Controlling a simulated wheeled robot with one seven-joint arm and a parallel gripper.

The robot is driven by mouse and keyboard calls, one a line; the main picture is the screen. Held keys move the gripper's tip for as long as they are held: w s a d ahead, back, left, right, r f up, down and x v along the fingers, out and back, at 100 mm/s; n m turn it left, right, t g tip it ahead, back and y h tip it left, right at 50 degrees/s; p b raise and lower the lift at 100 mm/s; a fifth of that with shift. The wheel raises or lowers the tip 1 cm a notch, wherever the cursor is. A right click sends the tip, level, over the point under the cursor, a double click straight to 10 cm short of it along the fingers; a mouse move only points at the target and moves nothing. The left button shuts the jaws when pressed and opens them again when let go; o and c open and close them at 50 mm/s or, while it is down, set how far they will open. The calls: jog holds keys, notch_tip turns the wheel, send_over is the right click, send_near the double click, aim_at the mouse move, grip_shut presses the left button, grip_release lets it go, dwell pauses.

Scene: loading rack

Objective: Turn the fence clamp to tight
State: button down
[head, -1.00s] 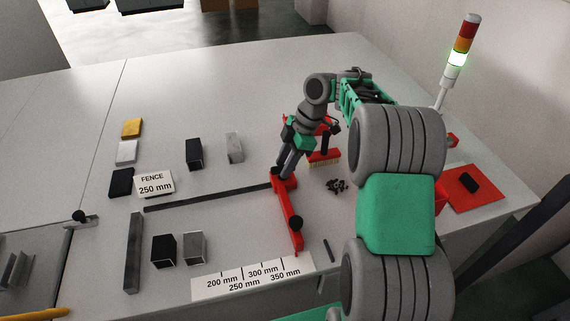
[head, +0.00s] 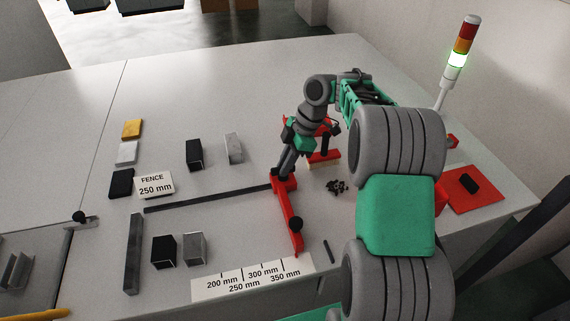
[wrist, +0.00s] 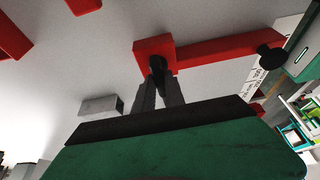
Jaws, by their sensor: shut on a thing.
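The red fence (head: 289,212) lies across the worktop, its block end at the far end of its red bar. It also shows in the wrist view (wrist: 215,49). A dark clamp handle (wrist: 157,65) sits on the block. My gripper (head: 281,172) points down at the block from above. In the wrist view my gripper's fingers (wrist: 160,80) are shut on the clamp handle, which they partly hide. I cannot read whether the clamp is loose or tight.
A dark rail (head: 207,198) runs left from the fence block. A sign (head: 155,184) reads FENCE 250 mm; a scale plate (head: 251,277) lies in front. Several blocks stand at left.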

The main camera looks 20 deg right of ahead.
jog(key=shift+m+b, duration=0.3)
jog(key=shift+b, duration=0.05)
jog(key=m+b, duration=0.1)
jog(key=m+t+b, duration=0.1)
jog(key=m+b, duration=0.1)
jog(key=shift+s+f+m+t, duration=0.15)
jog(key=shift+m+t, duration=0.15)
jog(key=m+t+b, duration=0.1)
jog(key=m, duration=0.1)
jog(key=m+h+b, duration=0.1)
jog(key=m+b, duration=0.1)
jog(key=m, duration=0.1)
jog(key=shift+s+a+t, duration=0.1)
jog(key=shift+t, duration=0.3)
jog(key=m+h+b, duration=0.1)
jog(key=m, duration=0.1)
jog(key=m+t+b, duration=0.1)
jog(key=m+b, duration=0.1)
jog(key=shift+a+m+h, duration=0.15)
jog(key=shift+m+h, duration=0.25)
jog(key=shift+s+m+h+b, duration=0.1)
jog(key=shift+m+h+b, duration=0.65)
jog(key=shift+m, duration=1.15)
jog(key=c, duration=1.4)
grip_release()
